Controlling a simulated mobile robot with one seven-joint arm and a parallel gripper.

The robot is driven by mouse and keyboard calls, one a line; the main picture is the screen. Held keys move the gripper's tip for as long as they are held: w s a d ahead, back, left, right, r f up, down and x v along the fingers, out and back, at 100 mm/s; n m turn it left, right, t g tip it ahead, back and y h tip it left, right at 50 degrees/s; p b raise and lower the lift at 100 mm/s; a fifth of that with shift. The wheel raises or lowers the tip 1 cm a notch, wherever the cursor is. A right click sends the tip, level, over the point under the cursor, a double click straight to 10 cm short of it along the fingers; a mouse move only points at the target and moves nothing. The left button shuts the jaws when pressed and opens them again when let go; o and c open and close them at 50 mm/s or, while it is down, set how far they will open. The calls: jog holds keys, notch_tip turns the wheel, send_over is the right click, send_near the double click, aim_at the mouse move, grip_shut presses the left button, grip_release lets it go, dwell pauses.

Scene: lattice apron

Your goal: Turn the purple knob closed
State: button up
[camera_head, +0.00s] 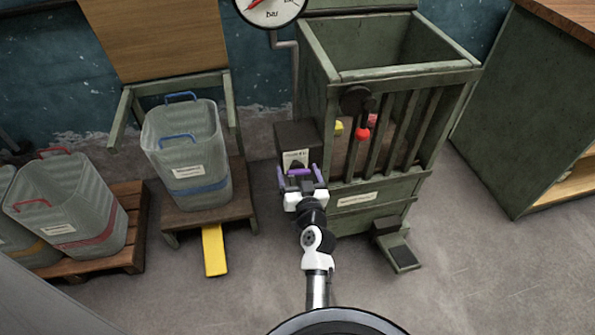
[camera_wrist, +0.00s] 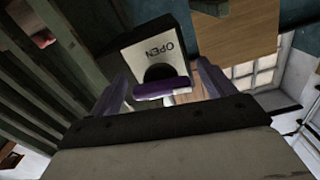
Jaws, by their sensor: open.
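The purple knob (camera_head: 299,171) is a short bar on the front of a dark box (camera_head: 297,136) at the left side of the green slatted cabinet. In the wrist view the knob (camera_wrist: 162,88) lies crosswise below a pale plate (camera_wrist: 157,50) marked OPEN, which appears upside down. My gripper (camera_head: 301,182) is at the knob. In the wrist view its purple fingers (camera_wrist: 160,94) stand apart, one on each side of the knob, with gaps visible. Contact with the knob is not visible.
The slatted cabinet (camera_head: 360,197) has red and yellow balls behind its bars and a pedal (camera_head: 402,252) at its foot. Grey bins (camera_head: 186,150) stand on a low bench and pallet at left. A yellow plank (camera_head: 214,250) leans there. A gauge (camera_head: 271,8) hangs above. Floor at right is clear.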

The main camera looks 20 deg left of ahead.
jog(key=c, duration=1)
jog(key=shift+m, duration=0.4)
jog(key=m, duration=0.3)
jog(key=shift+r+m, duration=0.1)
jog(key=shift+m, duration=0.2)
jog(key=m, duration=0.3)
jog(key=shift+s+a+r+m+p, duration=0.1)
jog(key=shift+m+p, duration=0.3)
jog(key=m+p, duration=0.1)
jog(key=m, duration=0.3)
jog(key=shift+a+r, duration=0.1)
jog(key=shift+r+m+p, duration=0.1)
jog(key=shift+m+p, duration=0.55)
jog(key=shift+m, duration=1.35)
